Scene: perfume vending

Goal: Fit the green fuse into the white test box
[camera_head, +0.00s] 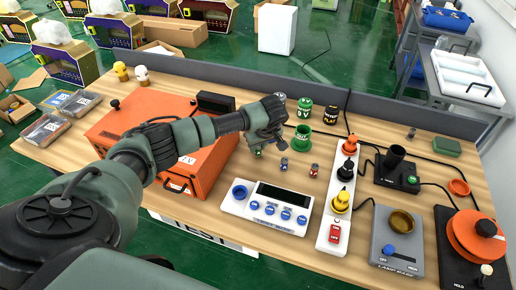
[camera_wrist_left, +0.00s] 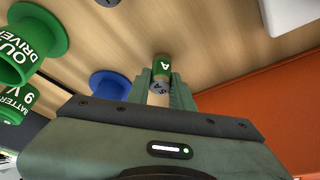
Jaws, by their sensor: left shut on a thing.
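The green fuse (camera_wrist_left: 161,66), a small green cylinder with a grey end and a white "A", sits between the fingers in the left wrist view. My left gripper (camera_wrist_left: 160,88) is shut on it. In the head view my left gripper (camera_head: 263,143) is just right of the orange case, over the wooden table, with the fuse (camera_head: 258,152) at its fingertips. The white test box (camera_head: 268,217), with a dark display, blue knobs and a blue round socket (camera_head: 239,192), lies nearer to me, apart from the gripper. My right gripper is out of view.
The orange case (camera_head: 202,172) stands left of the gripper. Two small fuses, one (camera_head: 284,163) and another (camera_head: 314,171), stand right of it. A green cup (camera_head: 302,138) is behind them. A white switch strip (camera_head: 336,220) lies to the right. Bare table separates the gripper and the test box.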

